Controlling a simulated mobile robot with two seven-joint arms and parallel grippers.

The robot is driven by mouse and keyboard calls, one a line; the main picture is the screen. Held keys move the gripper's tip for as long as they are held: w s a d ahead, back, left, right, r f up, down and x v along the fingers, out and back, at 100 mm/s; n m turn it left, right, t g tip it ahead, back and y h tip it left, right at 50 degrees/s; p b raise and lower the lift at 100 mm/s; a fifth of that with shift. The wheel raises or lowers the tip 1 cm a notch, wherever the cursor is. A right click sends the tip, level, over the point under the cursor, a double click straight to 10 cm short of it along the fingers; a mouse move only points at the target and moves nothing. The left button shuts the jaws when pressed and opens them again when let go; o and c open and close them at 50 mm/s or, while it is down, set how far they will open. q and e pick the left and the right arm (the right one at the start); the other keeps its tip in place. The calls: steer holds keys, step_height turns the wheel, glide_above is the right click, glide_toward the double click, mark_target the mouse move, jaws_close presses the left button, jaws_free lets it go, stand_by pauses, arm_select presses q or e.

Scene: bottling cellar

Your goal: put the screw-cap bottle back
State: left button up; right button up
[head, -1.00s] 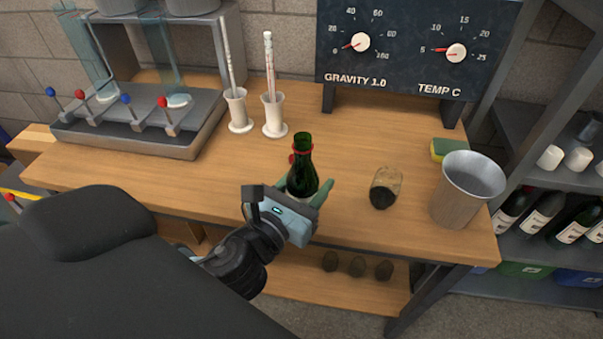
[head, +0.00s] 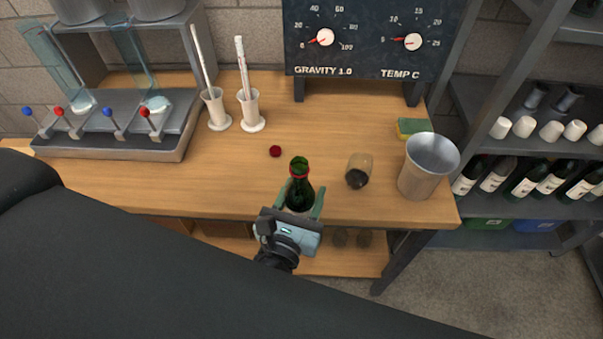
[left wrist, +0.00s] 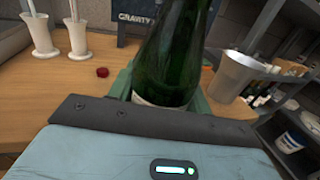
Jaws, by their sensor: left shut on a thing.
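The screw-cap bottle (head: 300,190) is dark green glass with a red ring at its neck and an open mouth. My left gripper (head: 302,208) is shut on its body and holds it about upright at the front edge of the bench (head: 220,187). The bottle also fills the middle of the left wrist view (left wrist: 170,50), between the green fingers. Its base is hidden. A small dark red cap (head: 275,151) lies on the bench behind it, and shows in the left wrist view (left wrist: 102,72). My right gripper is not in view.
Two white cylinders (head: 251,112) stand at the back. A rack (head: 535,178) with several bottles and white cups is at far right. The floor before it is clear.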

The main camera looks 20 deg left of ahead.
arm_select(q)
steer(key=shift+w+a+f+b, duration=0.2)
steer(key=shift+w+a+f, duration=0.65)
steer(key=shift+w, duration=1.7)
steer(key=shift+w+a+f+b, duration=0.25)
steer(key=shift+w+a+f, duration=0.55)
steer(key=shift+w, duration=1.75)
steer(key=shift+w+a+f+b, duration=0.2)
steer(key=shift+w+a+f, duration=0.6)
steer(key=shift+w, duration=1.75)
steer(key=shift+d, duration=0.25)
steer(key=shift+f, duration=0.3)
steer(key=o, duration=1.2)
steer(key=shift+o, duration=0.3)
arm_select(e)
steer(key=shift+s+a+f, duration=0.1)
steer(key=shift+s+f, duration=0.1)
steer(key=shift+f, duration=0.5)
